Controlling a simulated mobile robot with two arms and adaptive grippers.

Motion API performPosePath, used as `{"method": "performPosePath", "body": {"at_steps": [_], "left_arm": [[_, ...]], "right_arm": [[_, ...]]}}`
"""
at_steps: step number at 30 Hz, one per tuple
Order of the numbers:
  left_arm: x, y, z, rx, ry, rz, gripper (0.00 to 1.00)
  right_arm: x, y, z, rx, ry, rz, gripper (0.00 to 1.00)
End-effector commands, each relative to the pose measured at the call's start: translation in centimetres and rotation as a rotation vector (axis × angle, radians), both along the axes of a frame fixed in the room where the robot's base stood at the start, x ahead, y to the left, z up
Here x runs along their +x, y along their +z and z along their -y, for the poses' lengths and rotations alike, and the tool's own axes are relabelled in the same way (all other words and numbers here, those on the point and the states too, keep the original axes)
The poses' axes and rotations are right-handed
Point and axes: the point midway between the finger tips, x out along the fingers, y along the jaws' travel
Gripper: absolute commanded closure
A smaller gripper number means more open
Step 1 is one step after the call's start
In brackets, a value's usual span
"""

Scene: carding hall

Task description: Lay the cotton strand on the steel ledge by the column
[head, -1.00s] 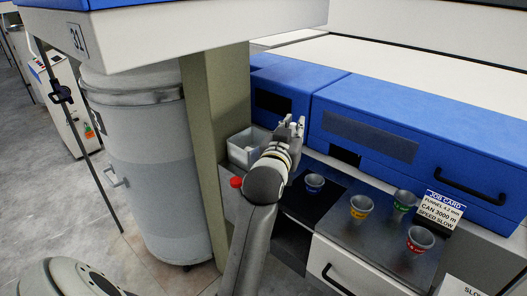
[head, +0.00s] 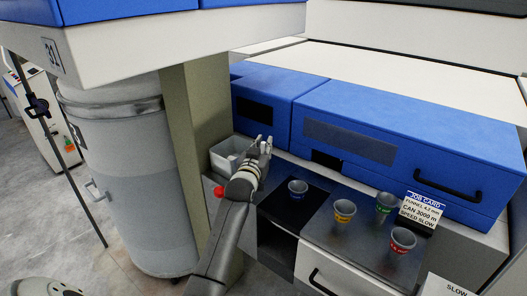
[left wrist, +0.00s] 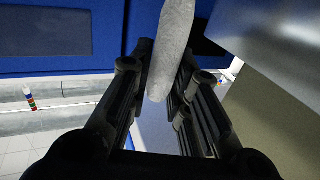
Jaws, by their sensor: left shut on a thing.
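My left gripper (head: 263,147) is shut on a pale, whitish cotton strand. The strand (left wrist: 174,45) shows in the left wrist view between the fingers, rising past the top edge of the picture. In the head view it cannot be made out clearly. The steel ledge (head: 310,168) is a grey strip in front of the blue covers, to the right of the beige column (head: 205,115). My gripper appears over this ledge, beside a white bin; its height above the ledge cannot be told. My right gripper is not in view.
The white bin (head: 220,163) stands between column and gripper. A red knob (head: 218,192) is below it. A large grey can (head: 130,180) is left of the column.

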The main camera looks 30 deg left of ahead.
Motion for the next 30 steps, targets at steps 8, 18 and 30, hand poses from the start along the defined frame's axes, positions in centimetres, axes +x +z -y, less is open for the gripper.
{"method": "performPosePath", "body": {"at_steps": [8, 18, 30], "left_arm": [[0.0, -1.7, 0.1, 0.0, 0.0, 0.0, 1.0], [0.0, -2.0, 0.1, 0.0, 0.0, -0.001, 0.7], [0.0, -1.8, 0.1, 0.0, 0.0, -0.001, 0.6]], "right_arm": [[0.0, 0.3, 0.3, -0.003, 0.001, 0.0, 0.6], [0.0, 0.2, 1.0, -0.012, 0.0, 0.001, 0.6], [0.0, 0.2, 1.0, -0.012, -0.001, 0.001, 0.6]]}}
